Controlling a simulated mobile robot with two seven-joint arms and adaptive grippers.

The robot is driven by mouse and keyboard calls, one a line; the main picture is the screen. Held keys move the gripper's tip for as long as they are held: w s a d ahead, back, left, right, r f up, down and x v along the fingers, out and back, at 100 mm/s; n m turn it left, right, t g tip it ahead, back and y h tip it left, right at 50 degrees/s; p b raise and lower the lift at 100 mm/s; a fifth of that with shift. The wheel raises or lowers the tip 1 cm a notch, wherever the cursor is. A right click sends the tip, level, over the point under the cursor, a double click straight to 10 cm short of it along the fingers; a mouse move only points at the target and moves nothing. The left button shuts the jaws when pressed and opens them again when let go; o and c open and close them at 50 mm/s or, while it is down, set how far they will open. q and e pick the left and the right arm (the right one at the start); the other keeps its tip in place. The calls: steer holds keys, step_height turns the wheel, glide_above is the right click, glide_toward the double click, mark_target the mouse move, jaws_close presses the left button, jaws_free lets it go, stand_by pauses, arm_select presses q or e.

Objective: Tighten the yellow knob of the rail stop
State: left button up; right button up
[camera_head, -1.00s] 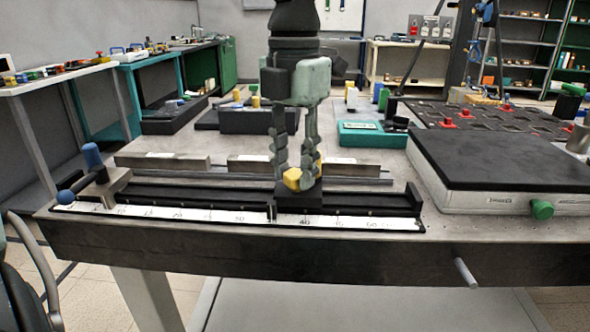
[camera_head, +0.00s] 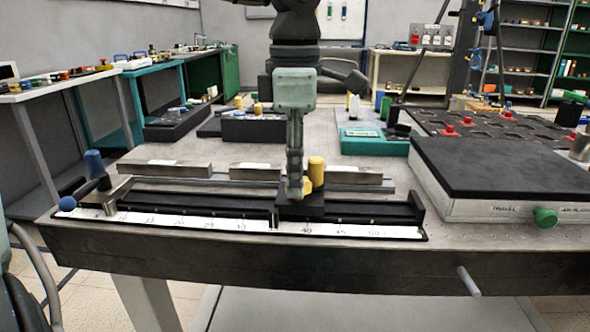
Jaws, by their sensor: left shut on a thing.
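The rail stop is a black block (camera_head: 290,208) on the black rail (camera_head: 375,209), right of the rail's middle. Its yellow knob (camera_head: 316,172) stands on top, with a taller upright part to the right of my fingers. My left gripper (camera_head: 297,190) points straight down at the knob and is seen edge-on, so one finger hides the other. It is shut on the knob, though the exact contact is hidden. My right gripper is not in view.
A white scale strip (camera_head: 250,224) runs along the rail's front. A blue-handled lever (camera_head: 93,163) stands at the rail's left end. Metal bars (camera_head: 165,168) lie behind the rail. A black-topped plate (camera_head: 500,170) with a green knob (camera_head: 545,217) stands to the right.

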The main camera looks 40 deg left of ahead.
arm_select(q)
steer(key=shift+m, duration=0.9)
steer(key=o, duration=1.2)
steer(key=shift+c, duration=0.2)
step_height(320, 180, up, 12)
steer(key=shift+a, duration=0.1)
